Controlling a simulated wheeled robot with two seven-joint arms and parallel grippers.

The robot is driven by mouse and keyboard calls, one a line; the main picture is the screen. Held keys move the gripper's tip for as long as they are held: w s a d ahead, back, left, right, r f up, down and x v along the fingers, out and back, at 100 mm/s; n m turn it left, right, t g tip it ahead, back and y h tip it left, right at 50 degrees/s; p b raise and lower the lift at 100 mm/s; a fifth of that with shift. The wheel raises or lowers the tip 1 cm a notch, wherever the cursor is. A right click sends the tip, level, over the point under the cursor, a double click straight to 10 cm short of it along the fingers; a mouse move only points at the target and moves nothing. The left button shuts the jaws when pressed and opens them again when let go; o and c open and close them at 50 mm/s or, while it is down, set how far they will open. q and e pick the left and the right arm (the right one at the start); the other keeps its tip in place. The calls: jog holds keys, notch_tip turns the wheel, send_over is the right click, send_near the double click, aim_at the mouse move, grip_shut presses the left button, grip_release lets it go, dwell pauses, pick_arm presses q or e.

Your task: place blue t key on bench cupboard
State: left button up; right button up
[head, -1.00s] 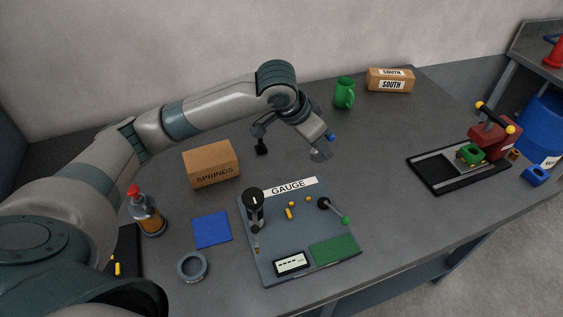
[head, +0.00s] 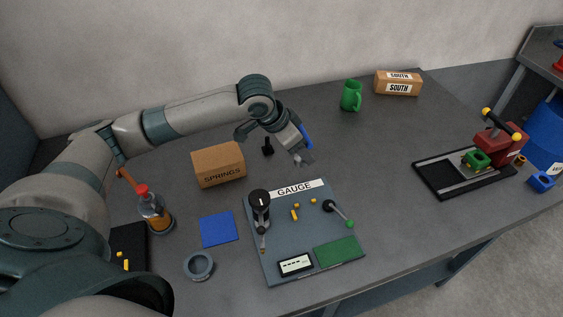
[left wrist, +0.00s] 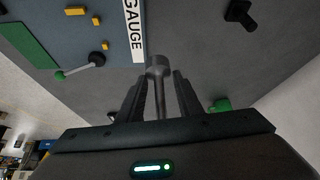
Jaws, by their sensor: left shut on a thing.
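The blue T key shows in the head view as a blue handle (head: 307,136) beside my left gripper (head: 299,154). In the left wrist view its grey shaft with a round socket end (left wrist: 158,72) stands between the two dark fingers of the same gripper. My left gripper is shut on the key and holds it above the bench, behind the GAUGE board. Part of the key is hidden by the gripper. I cannot make out which part is the bench cupboard. My right gripper is not in view.
The GAUGE board (head: 281,255) lies at the front middle. A SPRINGS box (head: 217,166), an orange bottle (head: 154,213) and a blue pad (head: 218,229) are left of it. A green mug (head: 351,96) and a SOUTH box (head: 397,84) stand at the back. A red clamp fixture (head: 498,145) stands right. The middle right bench is clear.

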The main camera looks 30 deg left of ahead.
pick_arm(q)
jog(key=a, duration=0.1)
jog(key=a+f, duration=0.1)
jog(key=a, duration=0.1)
jog(key=s+a+f+p, duration=0.1)
jog(key=shift+a+f, duration=0.25)
jog(key=shift+s+a+f, duration=0.1)
jog(key=shift+a+f, duration=0.3)
jog(key=shift+a, duration=0.15)
jog(key=shift+d+f, duration=0.1)
jog(key=shift+f, duration=0.1)
notch_tip(320, 180, down, 3)
jog(key=shift+r+p, duration=0.15)
jog(key=shift+p, duration=0.5)
jog(key=shift+f, duration=0.45)
jog(key=shift+f, duration=0.15)
